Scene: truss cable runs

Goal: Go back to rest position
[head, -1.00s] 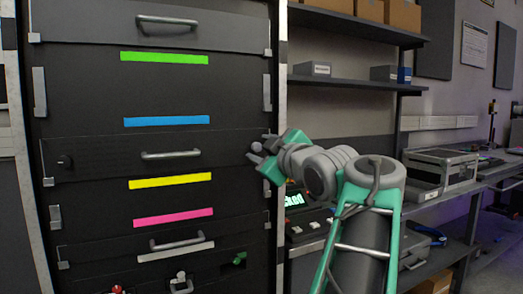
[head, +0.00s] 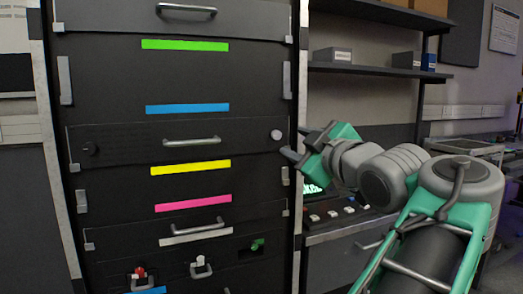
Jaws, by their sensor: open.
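My gripper (head: 306,142) is open and empty, at the right edge of the dark rack (head: 110,75) in the head view. Its fingers point left toward a round light knob (head: 277,134) on the rack's middle panel. A small gap shows between fingers and knob in the picture; I cannot tell the true distance. My grey and green arm reaches in from the lower right. The wrist hides part of the bench behind it.
The rack has handles (head: 192,141) and green, blue, yellow and pink strips. Small switches (head: 200,264) sit at its bottom. Right of it are a bench with a button panel (head: 335,213) and shelves (head: 375,67) with boxes. The floor is mostly hidden.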

